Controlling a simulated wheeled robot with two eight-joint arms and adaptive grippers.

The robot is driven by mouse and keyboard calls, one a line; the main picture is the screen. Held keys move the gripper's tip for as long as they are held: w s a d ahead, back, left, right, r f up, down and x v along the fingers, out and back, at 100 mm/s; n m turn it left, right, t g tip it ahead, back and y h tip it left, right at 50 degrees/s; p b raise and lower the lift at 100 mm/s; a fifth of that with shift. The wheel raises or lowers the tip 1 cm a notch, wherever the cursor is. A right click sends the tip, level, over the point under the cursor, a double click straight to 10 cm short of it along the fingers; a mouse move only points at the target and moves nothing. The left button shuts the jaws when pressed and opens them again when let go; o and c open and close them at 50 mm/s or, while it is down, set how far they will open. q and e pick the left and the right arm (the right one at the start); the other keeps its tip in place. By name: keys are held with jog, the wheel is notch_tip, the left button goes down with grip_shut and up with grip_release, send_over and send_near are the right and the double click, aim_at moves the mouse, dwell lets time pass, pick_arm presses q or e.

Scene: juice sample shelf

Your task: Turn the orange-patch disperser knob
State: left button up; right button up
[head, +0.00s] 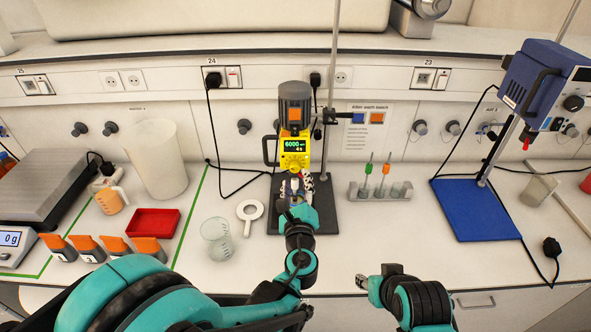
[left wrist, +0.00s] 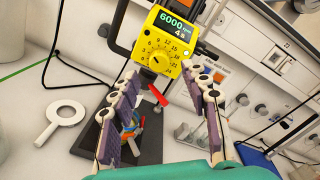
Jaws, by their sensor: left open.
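The yellow disperser (head: 294,145) stands upright on a dark base, with an orange patch (head: 295,114) on its grey motor. Its display reads 6000 and 4 s. Its round knob (left wrist: 161,59) with a numbered dial shows in the left wrist view; it is small in the head view (head: 294,163). My left gripper (head: 298,188) is open in front of the disperser. In the left wrist view its spread fingers (left wrist: 162,80) point toward the knob, which appears just beyond the tips, apart from them. My right gripper (head: 368,283) is low at the bench front; its jaws are unclear.
A blue disperser (head: 540,80) stands over a blue base (head: 475,210) at right. A small rack (head: 380,190) with tubes is right of the yellow disperser. A glass beaker (head: 215,240), white ring (head: 250,212) and red tray (head: 152,223) are at left. A black cable lies behind.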

aim_at(295, 170)
pick_arm(q)
jog(key=shift+w+a, duration=0.1)
jog(key=shift+w, duration=2.1)
grip_shut()
jog(key=n+b, duration=0.1)
jog(key=n, duration=0.4)
jog(key=shift+n+b, duration=0.3)
jog(key=n+b, duration=0.1)
jog(key=n, duration=0.5)
